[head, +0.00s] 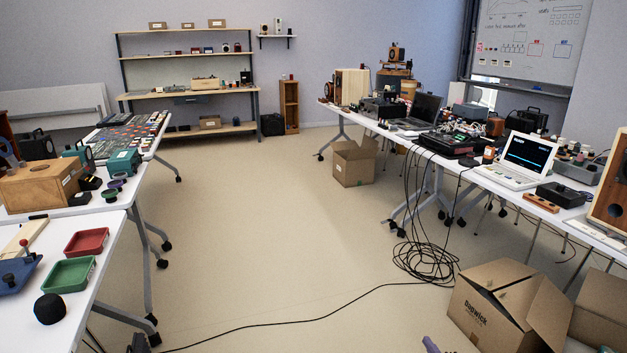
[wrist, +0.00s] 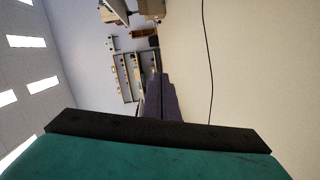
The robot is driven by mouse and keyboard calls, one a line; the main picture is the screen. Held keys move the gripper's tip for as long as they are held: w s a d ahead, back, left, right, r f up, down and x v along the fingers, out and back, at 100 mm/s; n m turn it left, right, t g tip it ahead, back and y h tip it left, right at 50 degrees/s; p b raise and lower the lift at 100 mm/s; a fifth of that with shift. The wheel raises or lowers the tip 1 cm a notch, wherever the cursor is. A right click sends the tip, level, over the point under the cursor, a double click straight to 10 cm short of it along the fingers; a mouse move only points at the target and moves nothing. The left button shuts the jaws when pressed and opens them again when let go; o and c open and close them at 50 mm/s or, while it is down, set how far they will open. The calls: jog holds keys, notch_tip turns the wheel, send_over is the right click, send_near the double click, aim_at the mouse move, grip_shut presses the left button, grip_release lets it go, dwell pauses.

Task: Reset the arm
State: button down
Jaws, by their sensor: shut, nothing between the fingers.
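My gripper (wrist: 158,80) shows in the wrist view as two dark purple-grey fingers close together, shut and empty. They point out over open floor toward the far shelves. The wrist picture is rolled on its side, with ceiling lights at left and floor at right. A teal and black part of my own arm fills its lower edge. In the head view only a small purple tip, seemingly my gripper (head: 431,345), shows at the bottom edge. The rest of my arm is out of that view.
A long white table (head: 475,178) with electronics runs along the right. Open cardboard boxes (head: 500,305) stand at lower right. A black cable coil (head: 425,260) lies on the floor, one cable crossing left. White tables (head: 112,235) line the left. The middle floor is clear.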

jog(key=s+a+r+m+g+h+p, duration=0.1)
jog(key=a+m+p, duration=0.15)
jog(key=a, duration=0.35)
jog(key=a+r+m+g+h+p, duration=0.1)
jog(key=a+p, duration=0.2)
jog(key=a, duration=0.2)
jog(key=s+a+f+m+g+h+p, duration=0.2)
jog(key=s+a+m+g+p, duration=0.25)
jog(key=s+a, duration=0.4)
jog(key=s+a+m+g, duration=0.2)
jog(key=s+g, duration=0.3)
jog(key=s, duration=0.7)
jog(key=s+a+r+m+g+p, duration=0.1)
jog(key=s+m+g, duration=0.3)
jog(key=s, duration=0.9)
jog(key=s+a+r+m+g+y+p, duration=0.1)
jog(key=s+g, duration=0.5)
jog(key=s, duration=0.7)
jog(key=shift+a+m, duration=0.9)
jog(key=shift+a, duration=0.15)
jog(key=shift+a+g, duration=0.15)
jog(key=shift+g, duration=0.1)
